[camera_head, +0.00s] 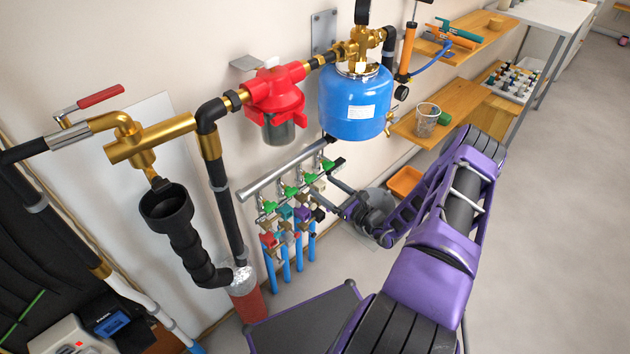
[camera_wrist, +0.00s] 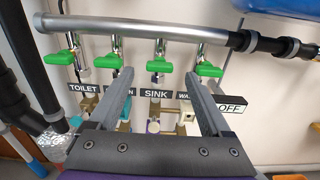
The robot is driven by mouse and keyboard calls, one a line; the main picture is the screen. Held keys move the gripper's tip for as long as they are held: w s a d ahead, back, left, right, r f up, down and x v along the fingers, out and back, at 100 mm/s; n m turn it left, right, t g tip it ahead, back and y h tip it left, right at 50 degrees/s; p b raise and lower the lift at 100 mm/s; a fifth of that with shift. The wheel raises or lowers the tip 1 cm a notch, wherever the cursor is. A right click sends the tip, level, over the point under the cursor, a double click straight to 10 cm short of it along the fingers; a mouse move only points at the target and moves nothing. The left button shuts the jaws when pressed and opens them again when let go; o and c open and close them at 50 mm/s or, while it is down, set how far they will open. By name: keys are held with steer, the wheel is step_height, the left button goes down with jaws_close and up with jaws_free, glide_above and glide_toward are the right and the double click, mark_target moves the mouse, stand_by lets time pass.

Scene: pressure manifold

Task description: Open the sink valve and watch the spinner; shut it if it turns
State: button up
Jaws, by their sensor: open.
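The sink valve has a green handle (camera_wrist: 160,65), third from the left on a grey manifold pipe (camera_wrist: 150,28). The handle lies crosswise to its outlet. A SINK label (camera_wrist: 157,93) is below it. In the head view the same green handle (camera_head: 308,179) shows on the manifold at the wall. My gripper (camera_wrist: 160,75) is open, with one finger on each side of the sink valve in the wrist view; contact cannot be told. In the head view my gripper (camera_head: 340,200) is at the manifold's right. Small fittings sit below the label; the spinner and its motion cannot be made out.
Other green valves sit beside it, including the TOILET valve (camera_wrist: 62,57) and the rightmost valve (camera_wrist: 208,69). An OFF tag (camera_wrist: 231,107) is at right. A blue tank (camera_head: 355,105) and red filter (camera_head: 275,92) hang above. A black drain hose (camera_head: 185,240) stands left.

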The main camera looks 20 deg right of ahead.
mark_target(313, 179)
steer(key=shift+x, duration=2.35)
jaws_close()
